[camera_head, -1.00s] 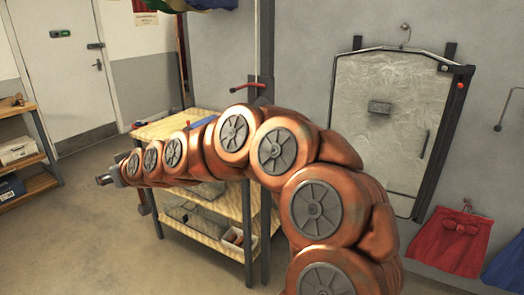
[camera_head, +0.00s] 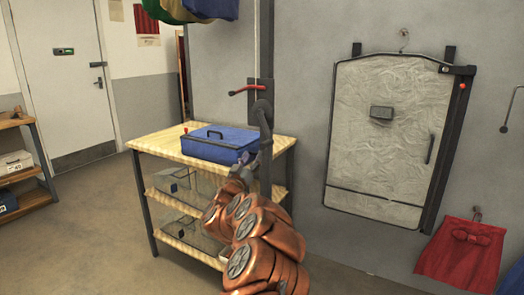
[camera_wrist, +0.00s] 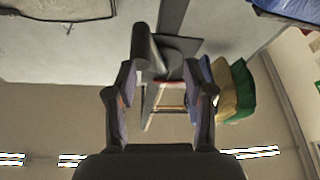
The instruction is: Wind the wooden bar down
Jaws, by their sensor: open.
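A dark winch crank (camera_head: 262,112) sits on the upright post beside the shelf table. My gripper (camera_head: 250,158) points up just below the crank. In the wrist view my gripper (camera_wrist: 166,88) is open and empty. A thick dark crank handle (camera_wrist: 140,45) shows ahead, nearer the left finger; whether it touches cannot be told. Coloured cloths hang at the top (camera_head: 195,8) and also show in the wrist view (camera_wrist: 232,90). I cannot clearly make out the wooden bar.
A blue box (camera_head: 218,146) stands on the wooden shelf table (camera_head: 160,141), close behind my arm. A grey panelled cabinet (camera_head: 385,150) hangs on the wall at right, with a red garment (camera_head: 462,250) below it. Open floor lies at left.

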